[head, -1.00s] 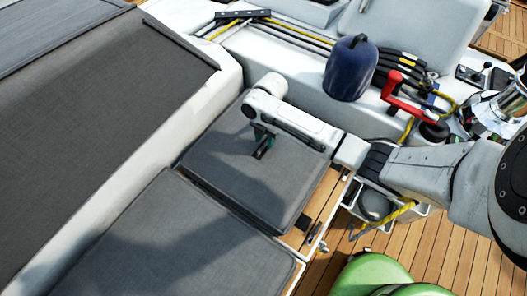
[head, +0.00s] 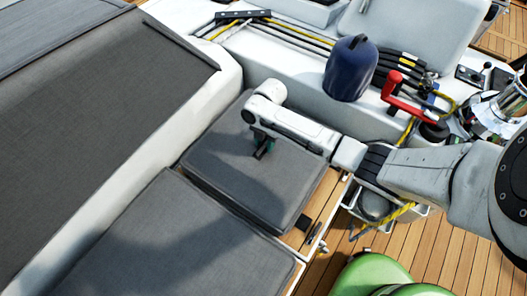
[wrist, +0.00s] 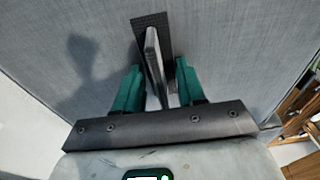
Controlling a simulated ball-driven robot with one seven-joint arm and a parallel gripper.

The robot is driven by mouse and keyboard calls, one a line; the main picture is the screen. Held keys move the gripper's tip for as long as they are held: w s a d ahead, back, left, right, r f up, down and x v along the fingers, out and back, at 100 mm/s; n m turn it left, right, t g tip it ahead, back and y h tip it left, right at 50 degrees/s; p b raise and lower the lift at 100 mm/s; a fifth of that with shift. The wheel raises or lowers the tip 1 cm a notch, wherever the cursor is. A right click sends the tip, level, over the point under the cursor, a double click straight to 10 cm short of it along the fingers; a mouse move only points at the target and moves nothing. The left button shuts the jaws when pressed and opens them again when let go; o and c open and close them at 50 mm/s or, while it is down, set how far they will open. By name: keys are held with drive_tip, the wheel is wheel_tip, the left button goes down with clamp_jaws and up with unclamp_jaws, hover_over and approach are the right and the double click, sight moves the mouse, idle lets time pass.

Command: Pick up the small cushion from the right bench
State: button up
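The small grey cushion (head: 228,190) lies flat at the inner end of the bench in the head view. It fills most of the wrist view (wrist: 230,50). An upright strap-like handle (wrist: 153,55) stands on a dark patch on its face. My gripper (wrist: 158,72) is over the cushion with its teal fingers apart, one on each side of the handle. A narrow gap shows between the fingers and the handle. In the head view my gripper (head: 263,148) is low over the cushion, and my wrist partly hides the cushion.
A larger grey cushion (head: 180,250) lies beside it at the front. A blue-covered winch (head: 351,70), a red handle (head: 402,98) and ropes stand on the white coaming behind. Green rounded objects (head: 385,278) sit on the wooden deck (head: 440,250) at lower right.

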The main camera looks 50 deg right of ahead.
clamp_jaws()
idle(0.3)
idle(1.1)
